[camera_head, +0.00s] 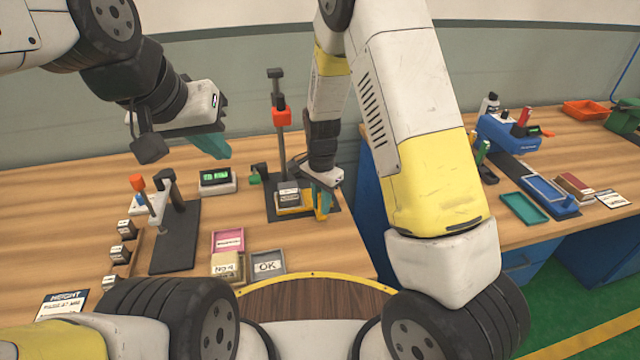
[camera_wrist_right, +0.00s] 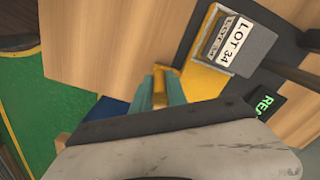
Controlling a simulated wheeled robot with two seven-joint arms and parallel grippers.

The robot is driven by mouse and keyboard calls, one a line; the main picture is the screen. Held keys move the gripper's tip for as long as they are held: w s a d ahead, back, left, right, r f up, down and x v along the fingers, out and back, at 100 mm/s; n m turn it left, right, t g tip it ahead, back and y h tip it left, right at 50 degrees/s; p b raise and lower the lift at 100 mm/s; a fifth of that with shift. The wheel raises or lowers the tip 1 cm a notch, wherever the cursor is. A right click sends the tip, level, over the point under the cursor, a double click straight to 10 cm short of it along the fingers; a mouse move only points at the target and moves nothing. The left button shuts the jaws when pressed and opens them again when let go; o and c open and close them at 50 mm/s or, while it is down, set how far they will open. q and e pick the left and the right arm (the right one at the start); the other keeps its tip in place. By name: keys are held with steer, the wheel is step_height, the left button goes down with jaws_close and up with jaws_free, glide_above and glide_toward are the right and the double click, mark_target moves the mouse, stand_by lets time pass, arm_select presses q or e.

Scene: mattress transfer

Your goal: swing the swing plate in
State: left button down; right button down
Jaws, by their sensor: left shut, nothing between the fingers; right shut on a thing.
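The yellow swing plate (camera_head: 292,210) is at the back station. It carries a grey block (camera_head: 288,190). In the right wrist view the plate (camera_wrist_right: 203,83) lies partly beside the dark base, and the block's label (camera_wrist_right: 232,38) reads LOT 34. My right gripper (camera_head: 322,211) is low at the right side of the station. In the wrist view its teal fingers (camera_wrist_right: 161,90) are shut on a small yellow handle (camera_wrist_right: 168,78) beside the plate. My left gripper (camera_head: 214,148) is shut and empty, raised above the table at left. Its wrist partly hides its fingers.
A post with a red handle (camera_head: 281,115) stands behind the block. A display (camera_head: 216,178) and a second press (camera_head: 168,215) are to the left. Pink, tan and grey OK trays (camera_head: 268,264) sit in front. Bare wood lies between the trays and the station.

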steer(key=shift+a, duration=0.1)
steer(key=c, duration=1.3)
jaws_free()
step_height(320, 180, up, 8)
steer(key=shift+f, duration=0.1)
